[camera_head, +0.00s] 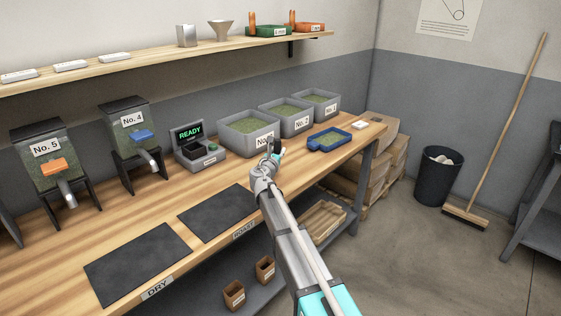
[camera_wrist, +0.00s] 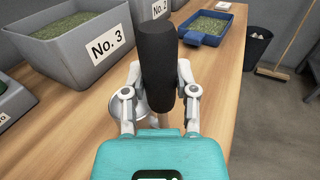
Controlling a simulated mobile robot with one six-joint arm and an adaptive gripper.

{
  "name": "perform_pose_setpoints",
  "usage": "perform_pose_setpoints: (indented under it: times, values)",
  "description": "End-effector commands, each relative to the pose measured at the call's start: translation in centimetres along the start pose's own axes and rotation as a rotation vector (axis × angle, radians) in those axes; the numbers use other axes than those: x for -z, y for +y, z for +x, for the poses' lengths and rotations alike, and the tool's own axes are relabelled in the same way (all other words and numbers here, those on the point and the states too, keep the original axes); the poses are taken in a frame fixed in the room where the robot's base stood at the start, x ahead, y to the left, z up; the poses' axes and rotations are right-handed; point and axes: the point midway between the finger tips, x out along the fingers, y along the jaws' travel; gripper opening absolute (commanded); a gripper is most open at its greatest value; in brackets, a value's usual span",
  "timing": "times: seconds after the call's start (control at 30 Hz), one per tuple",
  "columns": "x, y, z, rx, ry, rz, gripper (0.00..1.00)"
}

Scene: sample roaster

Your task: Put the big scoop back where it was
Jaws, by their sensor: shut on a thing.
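My gripper (camera_wrist: 158,100) is shut on a thick black handle (camera_wrist: 157,60), which stands nearly upright between the fingers. I take this to be the big scoop. A rounded silvery part (camera_wrist: 124,110) shows low behind the left finger; it may be the scoop's bowl, but most of it is hidden. In the head view my gripper (camera_head: 271,153) is over the bench in front of the No. 3 bin (camera_head: 237,145), with the dark handle (camera_head: 270,145) showing. I cannot tell whether the scoop touches the bench.
The No. 2 (camera_head: 300,124) and No. 1 (camera_head: 331,109) bins stand behind. A blue tray of green beans (camera_head: 313,146) lies to the right. A display device (camera_head: 190,134) stands left. Dark mats (camera_head: 137,264) cover the left bench.

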Motion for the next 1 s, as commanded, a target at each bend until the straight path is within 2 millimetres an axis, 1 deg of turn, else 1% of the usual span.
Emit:
perform_pose_setpoints:
  times: [0.03,0.3,0.43,0.77,0.9,0.93,1.0]
  values:
    - [0.8,0.1,0.1,0.000,0.000,0.000,0.00]
    - [2.9,0.1,0.0,0.000,0.000,0.000,0.00]
    - [3.2,0.1,0.0,0.000,0.000,0.000,0.00]
    - [3.1,0.1,0.0,0.000,0.000,0.000,0.00]
    - [3.5,0.1,0.0,0.000,0.000,0.000,0.00]
    - [3.5,0.1,0.0,0.000,0.000,0.000,0.39]
    - [3.4,0.1,0.0,0.000,0.000,0.000,0.52]
